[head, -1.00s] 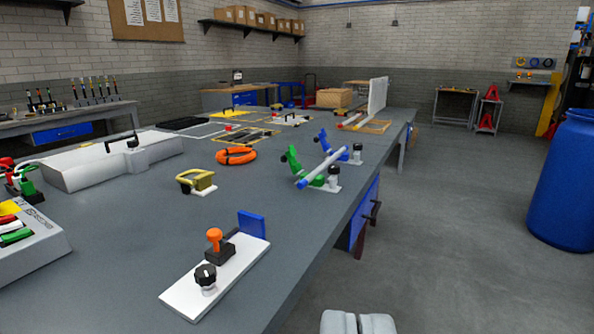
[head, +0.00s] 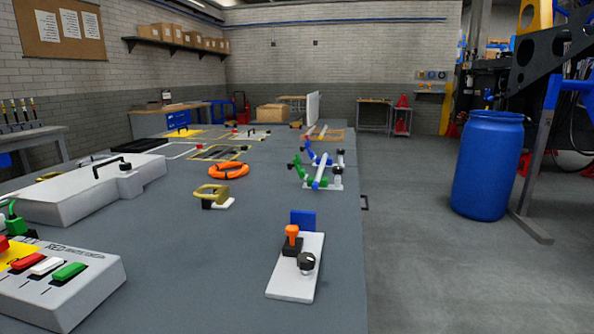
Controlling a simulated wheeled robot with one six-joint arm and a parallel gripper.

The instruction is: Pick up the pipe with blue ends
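The pipe with blue ends (head: 321,173) is a light, thin pipe lying in a holder on the right part of the grey workbench (head: 200,270). Its near blue end points toward me. A green clamp (head: 301,172) and a blue clamp (head: 312,154) stand on its left side, with dark-capped white posts (head: 337,174) on its right. The clamps look swung up, but at this distance I cannot tell for certain. My gripper is not in view.
A white plate (head: 285,283) with an orange-topped lever and black knob stands nearer on the bench. A yellow handle (head: 212,195) and orange ring (head: 228,170) lie left of the pipe. Open floor (head: 420,260) runs along the bench's right side to a blue barrel (head: 487,165).

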